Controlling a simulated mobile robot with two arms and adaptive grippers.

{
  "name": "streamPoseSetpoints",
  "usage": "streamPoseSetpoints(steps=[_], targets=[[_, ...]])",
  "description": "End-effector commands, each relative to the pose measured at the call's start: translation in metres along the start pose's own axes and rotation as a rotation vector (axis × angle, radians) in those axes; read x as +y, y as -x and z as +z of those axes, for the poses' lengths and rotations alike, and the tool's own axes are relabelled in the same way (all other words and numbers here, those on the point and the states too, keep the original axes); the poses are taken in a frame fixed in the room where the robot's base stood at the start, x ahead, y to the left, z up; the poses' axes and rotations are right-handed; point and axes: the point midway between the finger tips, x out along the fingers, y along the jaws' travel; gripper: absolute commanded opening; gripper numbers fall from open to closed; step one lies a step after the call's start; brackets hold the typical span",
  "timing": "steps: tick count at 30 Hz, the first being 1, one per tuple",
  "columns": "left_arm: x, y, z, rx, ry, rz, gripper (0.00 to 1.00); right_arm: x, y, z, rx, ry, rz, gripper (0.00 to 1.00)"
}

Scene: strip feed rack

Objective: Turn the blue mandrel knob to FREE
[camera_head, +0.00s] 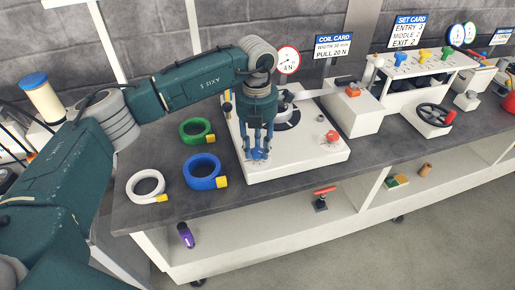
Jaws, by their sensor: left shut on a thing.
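The blue mandrel knob (259,155) sits on the front left of the white machine base (300,165). My left gripper (258,150) comes down over it from above, with its fingers closed around the knob. The fingers partly cover the knob, and any labels by it are too small to read. My right gripper is not in the camera_head view.
Green (196,131), blue (205,172) and white (146,187) coils lie left of the base. A red knob (332,136) is on its right side. A white box (352,108) and a handwheel (436,115) stand further right. The front counter edge is clear.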

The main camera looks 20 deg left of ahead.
Motion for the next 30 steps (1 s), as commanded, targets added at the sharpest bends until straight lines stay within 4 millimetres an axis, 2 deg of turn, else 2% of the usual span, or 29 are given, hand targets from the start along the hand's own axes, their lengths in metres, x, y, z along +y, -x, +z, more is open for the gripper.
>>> streamPoseSetpoints(steps=[12, 30], targets=[[-0.0002, -0.0014, -0.0025, 0.009, 0.270, 0.004, 0.05, -0.0004, -0.0086, 0.0007, 0.000, 0.000, 0.000, 0.40], [-0.0026, -0.0023, -0.0036, 0.014, 0.346, 0.001, 0.05, -0.0015, -0.0101, 0.0006, 0.000, -0.001, -0.001, 0.40]])
